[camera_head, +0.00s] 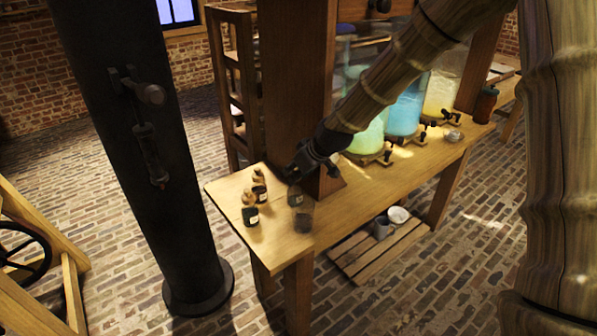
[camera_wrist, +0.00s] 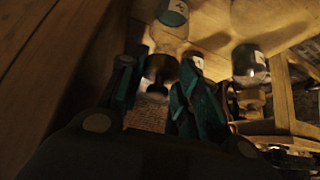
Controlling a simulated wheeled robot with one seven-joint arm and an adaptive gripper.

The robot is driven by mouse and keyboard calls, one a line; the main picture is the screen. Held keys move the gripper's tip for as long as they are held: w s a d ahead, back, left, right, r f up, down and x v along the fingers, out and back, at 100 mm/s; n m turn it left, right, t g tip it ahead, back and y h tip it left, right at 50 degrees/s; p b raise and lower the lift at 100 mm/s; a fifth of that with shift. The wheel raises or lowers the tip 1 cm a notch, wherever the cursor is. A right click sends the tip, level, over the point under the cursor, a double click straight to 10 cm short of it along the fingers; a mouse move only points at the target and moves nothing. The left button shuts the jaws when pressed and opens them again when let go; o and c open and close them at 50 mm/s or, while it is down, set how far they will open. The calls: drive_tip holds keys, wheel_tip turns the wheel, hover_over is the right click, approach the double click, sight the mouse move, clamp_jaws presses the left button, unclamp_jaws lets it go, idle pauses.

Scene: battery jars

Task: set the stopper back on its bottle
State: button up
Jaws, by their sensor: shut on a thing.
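My gripper (camera_wrist: 158,98) is shut on a small dark stopper (camera_wrist: 159,68), which shows between the two fingers in the wrist view. In the head view my gripper (camera_head: 302,172) is low over the near left end of the wooden bench, and the stopper is too small to make out. A dark labelled bottle (camera_head: 295,196) stands just below the gripper, with no stopper visible on it. Whether the stopper touches a bottle I cannot tell. Two dark bottles with pale labels (camera_head: 250,215) (camera_head: 261,193) stand to the left with brown stoppers on.
A small greyish glass vessel (camera_head: 303,221) stands near the bench's front edge. A thick wooden post (camera_head: 300,90) rises close behind my gripper. Large jars of coloured liquid (camera_head: 404,112) with taps stand farther right. The bench top (camera_head: 229,190) is bare at its left corner.

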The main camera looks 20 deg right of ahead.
sight(296, 169)
drive_tip(key=shift+r+p, duration=1.65)
drive_tip(key=shift+p, duration=0.25)
idle(1.9)
idle(0.5)
drive_tip(key=o, duration=0.5)
drive_tip(key=p+v, duration=0.7)
drive_tip(key=v, duration=0.4)
drive_tip(key=shift+p, duration=0.3)
idle(0.5)
drive_tip(key=shift+s, duration=0.1)
idle(0.4)
